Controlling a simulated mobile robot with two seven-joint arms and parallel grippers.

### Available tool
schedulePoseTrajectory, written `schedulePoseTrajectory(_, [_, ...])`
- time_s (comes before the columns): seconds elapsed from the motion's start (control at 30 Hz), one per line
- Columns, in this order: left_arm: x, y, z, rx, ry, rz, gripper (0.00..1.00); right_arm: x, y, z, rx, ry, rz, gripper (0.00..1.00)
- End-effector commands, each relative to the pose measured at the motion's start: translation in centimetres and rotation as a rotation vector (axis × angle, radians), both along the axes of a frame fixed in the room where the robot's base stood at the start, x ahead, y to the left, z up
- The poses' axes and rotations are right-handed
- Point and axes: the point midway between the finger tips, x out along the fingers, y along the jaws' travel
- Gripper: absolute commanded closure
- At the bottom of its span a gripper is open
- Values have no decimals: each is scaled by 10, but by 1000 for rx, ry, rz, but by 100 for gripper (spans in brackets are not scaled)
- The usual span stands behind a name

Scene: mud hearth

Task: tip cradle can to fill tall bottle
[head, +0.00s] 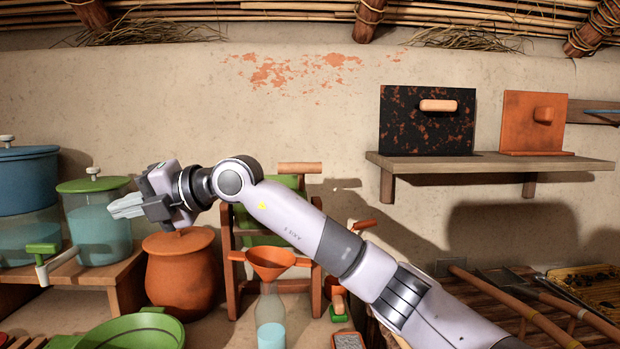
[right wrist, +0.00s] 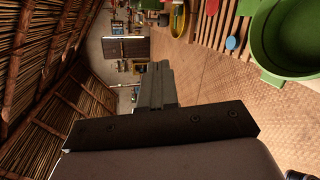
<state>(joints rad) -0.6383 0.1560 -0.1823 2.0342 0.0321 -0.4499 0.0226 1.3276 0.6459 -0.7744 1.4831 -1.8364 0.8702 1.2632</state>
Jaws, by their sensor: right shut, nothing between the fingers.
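The cradle can, a green can (head: 283,182), sits in an orange-brown wooden cradle (head: 232,262) with a bar handle (head: 300,168) on top. My right arm crosses in front and hides much of it. The tall bottle (head: 270,309) is clear and stands upright in front of the cradle. An orange funnel (head: 271,261) is in its mouth, and pale blue liquid shows low in the bottle. My right gripper (head: 126,206) is shut and empty, left of the cradle, above the clay pot. Its fingers also show in the right wrist view (right wrist: 157,88). My left gripper is not in view.
A clay pot (head: 182,276) stands left of the cradle. A green-lidded water jar (head: 97,229) with a tap and a blue-lidded jar (head: 27,190) stand on a wooden bench. A green basin (head: 130,335) is at the front. A wall shelf (head: 490,164) is at the right.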

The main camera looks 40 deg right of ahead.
Motion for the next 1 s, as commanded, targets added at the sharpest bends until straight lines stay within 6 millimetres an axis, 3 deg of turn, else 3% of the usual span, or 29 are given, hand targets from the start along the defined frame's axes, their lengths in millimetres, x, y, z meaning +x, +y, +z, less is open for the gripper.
schedulePoseTrajectory(0.03, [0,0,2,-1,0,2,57,-9,19,0,40,-76,73,100])
schedulePoseTrajectory(0.17, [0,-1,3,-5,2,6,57,-33,46,17,165,-319,179,100])
schedulePoseTrajectory(0.27, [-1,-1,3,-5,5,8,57,-51,47,33,275,-502,176,100])
schedulePoseTrajectory(0.37, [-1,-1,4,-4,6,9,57,-67,31,46,377,-669,99,100])
schedulePoseTrajectory(0.47, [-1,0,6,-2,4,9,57,-80,1,52,463,-807,-44,100])
schedulePoseTrajectory(0.63, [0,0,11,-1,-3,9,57,-101,-74,43,532,-947,-411,100])
schedulePoseTrajectory(0.8, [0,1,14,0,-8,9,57,-128,-159,4,483,-942,-840,100])
schedulePoseTrajectory(0.9, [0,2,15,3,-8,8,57,-146,-198,-22,418,-889,-1046,100])
schedulePoseTrajectory(1.0, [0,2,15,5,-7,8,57,-162,-223,-43,357,-833,-1187,100])
